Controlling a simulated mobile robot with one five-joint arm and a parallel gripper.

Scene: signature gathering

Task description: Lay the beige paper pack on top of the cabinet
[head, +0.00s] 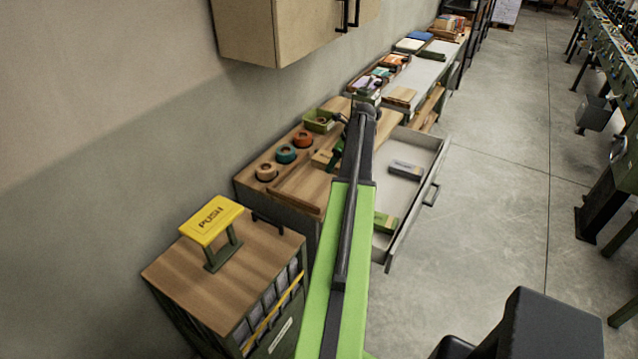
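A flat beige pack (400,96) lies on the far, light-topped table. Another beige block (324,158) shows in part on the nearer wooden bench, beside my arm; I cannot tell which is the paper pack. A low cabinet (195,275) with a wooden top stands at the lower left, with files in its open front. A yellow stand marked PUSH (212,220) sits on its back part; the front of the top is bare. My arm reaches forward over the bench. My gripper is at its far end, small and dark against clutter, so its fingers cannot be made out.
The bench drawer (432,190) is pulled open to the right, with a grey box (406,169) and a green box (385,222) inside. Tape rolls (286,153) line the bench's left side. A wall cupboard (285,30) hangs above.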

